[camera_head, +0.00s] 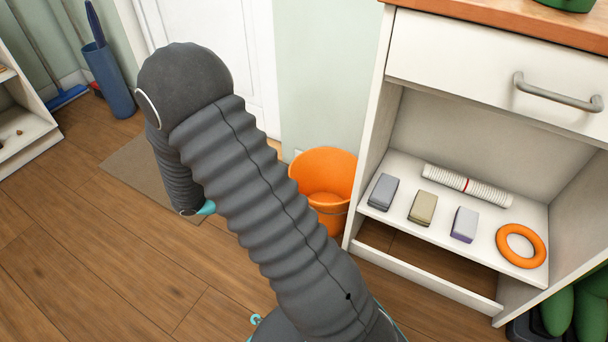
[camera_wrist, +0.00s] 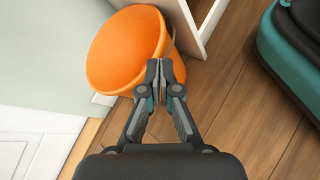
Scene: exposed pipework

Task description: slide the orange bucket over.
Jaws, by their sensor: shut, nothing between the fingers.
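The orange bucket (camera_head: 322,166) stands upright on the wooden floor, against the pale green wall and beside the left side of the white cabinet. My arm covers its lower left part in the head view. In the wrist view the bucket (camera_wrist: 122,50) fills the upper middle, close to the cabinet edge. My gripper (camera_wrist: 160,68) is shut and empty, its fingertips at the bucket's near side. I cannot tell whether they touch it. In the head view my arm hides the gripper's fingers.
The white cabinet (camera_head: 372,140) stands right of the bucket, its shelf bearing small blocks, a ribbed white roll and an orange ring (camera_head: 521,246). A brown mat (camera_head: 140,158) lies by the white door. Open wooden floor (camera_head: 100,265) lies at lower left.

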